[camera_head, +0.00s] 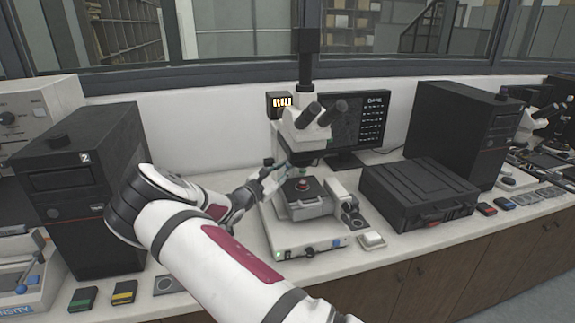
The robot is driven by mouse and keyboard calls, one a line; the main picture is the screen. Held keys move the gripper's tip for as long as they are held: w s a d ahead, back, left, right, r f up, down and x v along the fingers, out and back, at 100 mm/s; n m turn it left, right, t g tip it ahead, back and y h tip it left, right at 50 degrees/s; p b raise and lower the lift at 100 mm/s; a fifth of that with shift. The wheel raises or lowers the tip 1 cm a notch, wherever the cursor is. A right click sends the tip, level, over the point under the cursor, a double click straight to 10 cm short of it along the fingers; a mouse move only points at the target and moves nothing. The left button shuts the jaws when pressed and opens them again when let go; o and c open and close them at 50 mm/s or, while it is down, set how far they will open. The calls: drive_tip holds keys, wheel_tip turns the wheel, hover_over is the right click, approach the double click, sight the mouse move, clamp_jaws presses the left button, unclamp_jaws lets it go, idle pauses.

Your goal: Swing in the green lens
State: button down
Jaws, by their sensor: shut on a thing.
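A white microscope (308,128) with dark eyepieces stands on the bench in the middle of the head view. Its nosepiece hangs over the stage (308,209), and a small green lens (284,168) shows at the nosepiece's left side. A round red-topped sample (303,184) sits on the stage. My gripper (272,172) reaches in from the left at the nosepiece. It is shut at the green lens, though the fingertips are small and partly hidden.
A black case (418,193) lies to the right of the microscope. A dark tower marked 2 (85,190) stands at left, another (463,125) at right. A monitor (352,125) is behind. Small coloured boxes (124,292) lie near the front edge.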

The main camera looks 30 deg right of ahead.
drive_tip(key=c, duration=1.8)
unclamp_jaws()
drive_tip(key=shift+o, duration=0.2)
drive_tip(key=v, duration=1.2)
drive_tip(key=shift+s, duration=0.1)
